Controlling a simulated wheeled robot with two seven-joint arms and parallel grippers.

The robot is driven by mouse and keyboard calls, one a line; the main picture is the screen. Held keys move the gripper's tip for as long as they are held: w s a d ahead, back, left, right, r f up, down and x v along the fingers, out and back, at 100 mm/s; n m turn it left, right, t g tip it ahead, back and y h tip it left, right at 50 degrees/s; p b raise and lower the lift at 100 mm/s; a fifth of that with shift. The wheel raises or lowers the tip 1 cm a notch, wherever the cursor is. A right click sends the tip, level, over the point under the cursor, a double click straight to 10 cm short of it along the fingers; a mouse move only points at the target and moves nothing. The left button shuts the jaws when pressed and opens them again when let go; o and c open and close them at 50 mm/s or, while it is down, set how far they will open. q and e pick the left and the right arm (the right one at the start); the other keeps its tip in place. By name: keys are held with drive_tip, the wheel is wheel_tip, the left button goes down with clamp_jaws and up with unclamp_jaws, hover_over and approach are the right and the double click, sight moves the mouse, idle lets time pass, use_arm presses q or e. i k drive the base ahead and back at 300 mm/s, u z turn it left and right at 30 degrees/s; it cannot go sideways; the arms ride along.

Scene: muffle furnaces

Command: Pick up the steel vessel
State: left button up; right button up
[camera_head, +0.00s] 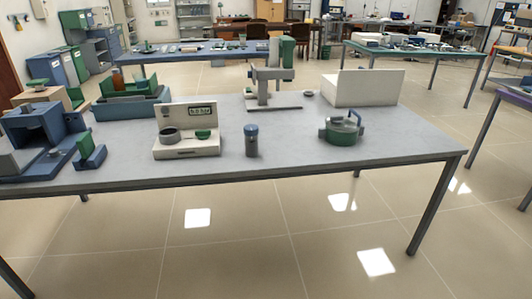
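A round lidded vessel (342,131) with a grey metallic top, a dark green lower body and a raised handle stands upright near the right front of the grey table (290,161). It looks the most like the steel vessel, though I cannot tell its material for sure. A small dark blue-grey cylinder (251,142) stands upright near the front middle. A grey round cup (169,136) sits on a white instrument (187,148) to its left. Neither of my grippers is in view.
A blue furnace-like box (42,132) and a small blue-green device (90,156) are at the left. A blue-green tray (132,105), a stand (268,88) and a white box (364,87) are at the back. The table is clear between cylinder and vessel.

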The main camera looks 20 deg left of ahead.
sight(251, 142)
drive_tip(key=u, duration=0.85)
drive_tip(key=i, duration=0.9)
drive_tip(key=u, duration=0.7)
